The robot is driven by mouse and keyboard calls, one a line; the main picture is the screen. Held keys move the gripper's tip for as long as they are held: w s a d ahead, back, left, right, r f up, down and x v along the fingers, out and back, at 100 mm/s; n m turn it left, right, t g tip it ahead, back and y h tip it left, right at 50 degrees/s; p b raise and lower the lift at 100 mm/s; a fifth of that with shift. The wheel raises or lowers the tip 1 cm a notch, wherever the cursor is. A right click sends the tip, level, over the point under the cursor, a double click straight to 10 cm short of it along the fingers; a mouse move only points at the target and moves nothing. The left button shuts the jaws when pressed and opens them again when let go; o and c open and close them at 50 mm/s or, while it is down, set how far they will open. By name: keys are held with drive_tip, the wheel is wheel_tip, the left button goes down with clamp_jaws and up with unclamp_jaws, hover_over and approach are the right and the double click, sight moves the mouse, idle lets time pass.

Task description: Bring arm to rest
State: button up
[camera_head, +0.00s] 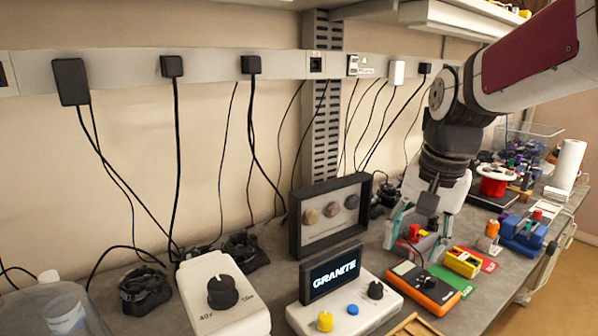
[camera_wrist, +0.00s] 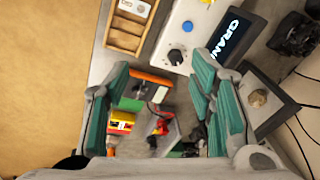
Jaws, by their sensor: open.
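My arm (camera_head: 455,100) reaches in from the upper right of the head view and bends down over the workbench. My gripper (camera_head: 418,235) hangs pointing down at its end, beside the dark framed display of round samples (camera_head: 331,212). In the wrist view my gripper (camera_wrist: 158,105) has its green-padded fingers wide apart. Nothing is held between them. A red item (camera_wrist: 160,127), an orange-cased meter (camera_wrist: 152,77) and a yellow block (camera_wrist: 122,119) show below, in the gap between the fingers. How high the fingertips are above the bench is hard to tell.
The box with the GRANITE screen (camera_head: 333,272), the meter (camera_head: 423,287) and the yellow block (camera_head: 463,262) stand close to my gripper. A blue vise (camera_head: 522,234) is to the right. Cables hang along the wall. Open floor (camera_wrist: 45,80) lies beyond the bench edge.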

drive_tip(key=s+n+t, duration=0.2)
drive_tip(key=s+n, duration=0.4)
drive_tip(key=s, duration=1.2)
drive_tip(key=shift+s+f+n+t+h, duration=0.3)
drive_tip(key=shift+s+f+n+t, duration=0.05)
drive_tip(key=shift+f+n+t, duration=0.05)
idle(0.6)
